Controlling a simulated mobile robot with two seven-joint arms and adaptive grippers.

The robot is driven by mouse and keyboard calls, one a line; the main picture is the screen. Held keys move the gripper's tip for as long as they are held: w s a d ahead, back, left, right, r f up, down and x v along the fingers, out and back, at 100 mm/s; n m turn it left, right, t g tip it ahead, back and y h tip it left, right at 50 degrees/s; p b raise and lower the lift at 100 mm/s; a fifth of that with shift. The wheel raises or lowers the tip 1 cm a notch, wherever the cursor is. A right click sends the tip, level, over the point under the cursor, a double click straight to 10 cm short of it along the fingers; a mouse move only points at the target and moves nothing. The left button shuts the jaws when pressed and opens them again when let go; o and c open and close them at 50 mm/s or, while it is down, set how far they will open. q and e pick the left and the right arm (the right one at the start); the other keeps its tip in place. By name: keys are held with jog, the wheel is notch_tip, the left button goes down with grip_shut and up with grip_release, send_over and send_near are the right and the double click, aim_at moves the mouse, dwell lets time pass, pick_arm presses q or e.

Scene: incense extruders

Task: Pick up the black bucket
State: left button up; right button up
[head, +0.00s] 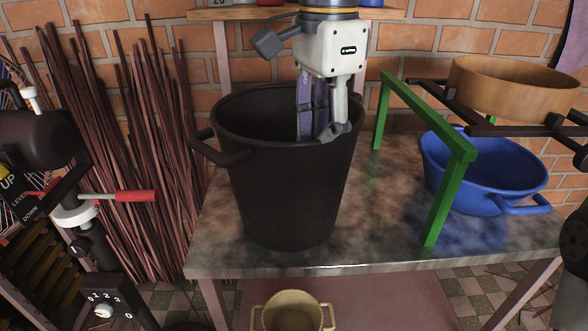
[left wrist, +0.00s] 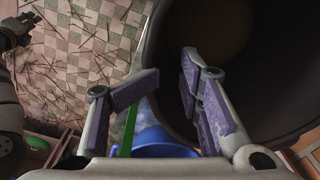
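The black bucket (head: 290,185) stands upright on the table, with a side handle at its left. My left gripper (head: 322,128) comes down from above at the bucket's right rim. In the left wrist view, my left gripper's fingers (left wrist: 165,88) are apart, one outside the wall and one over the inside of the bucket (left wrist: 262,70). The rim passes between them, with gaps visible, so it is not clamped. A dark shape at the left edge of the left wrist view seems to be my right gripper (left wrist: 14,32), too cut off to read.
A green frame (head: 440,125) and a blue bucket (head: 480,185) stand right of the black bucket. A wooden round container (head: 510,88) sits above the blue one. A small tan pot (head: 291,312) is below the table (head: 380,258). Bundled sticks (head: 120,150) lean on the brick wall at left.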

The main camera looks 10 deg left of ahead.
aim_at(288, 192)
pick_arm(q)
notch_tip(288, 192, down, 8)
jog(key=shift+r, duration=0.2)
jog(key=shift+w+d, duration=0.1)
jog(key=shift+d, duration=0.05)
jog(key=shift+c, duration=0.3)
